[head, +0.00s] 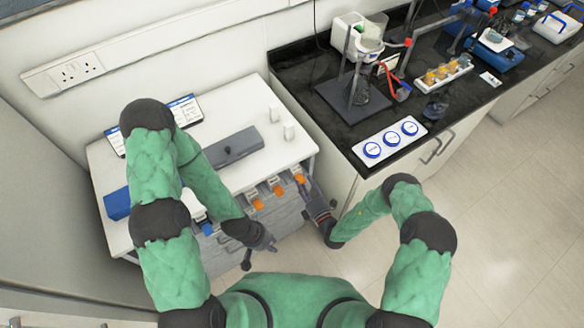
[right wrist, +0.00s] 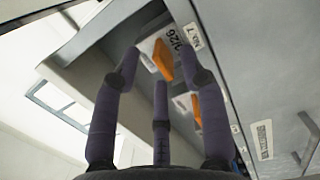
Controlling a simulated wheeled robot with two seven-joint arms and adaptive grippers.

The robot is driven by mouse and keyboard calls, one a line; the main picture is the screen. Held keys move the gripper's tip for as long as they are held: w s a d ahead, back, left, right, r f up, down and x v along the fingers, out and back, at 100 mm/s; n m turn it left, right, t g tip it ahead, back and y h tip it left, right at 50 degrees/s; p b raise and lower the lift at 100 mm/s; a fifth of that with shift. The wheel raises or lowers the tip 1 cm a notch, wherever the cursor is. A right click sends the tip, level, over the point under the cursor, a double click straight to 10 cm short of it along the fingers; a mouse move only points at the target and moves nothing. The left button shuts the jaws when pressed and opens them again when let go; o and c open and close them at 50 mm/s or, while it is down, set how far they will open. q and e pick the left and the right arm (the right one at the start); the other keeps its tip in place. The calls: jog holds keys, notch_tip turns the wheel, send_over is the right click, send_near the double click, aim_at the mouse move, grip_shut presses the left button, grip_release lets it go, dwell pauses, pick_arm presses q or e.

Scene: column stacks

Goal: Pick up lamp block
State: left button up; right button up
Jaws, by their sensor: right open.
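Several white blocks with coloured tabs sit in the open front of a white instrument; I cannot tell for sure which is the lamp block. The block with an orange tab at the right end (head: 299,178) is nearest my right gripper (head: 309,184). In the right wrist view that orange tab (right wrist: 163,60) lies ahead, between the fingers of my open, empty right gripper (right wrist: 158,62). A second orange tab (right wrist: 195,111) shows partly behind a finger. My left gripper (head: 268,243) hangs low before the instrument's front, apart from the blocks; its fingers are too small to read.
More orange-tabbed blocks (head: 257,204) and a blue tab (head: 206,228) line the instrument's front. The white instrument top (head: 236,112) carries a grey bar (head: 232,147). A black bench (head: 330,123) with glassware stands close on the right. The floor (head: 490,215) at right is clear.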

jog(key=shift+x, duration=0.85)
grip_shut()
jog(key=shift+r, duration=0.15)
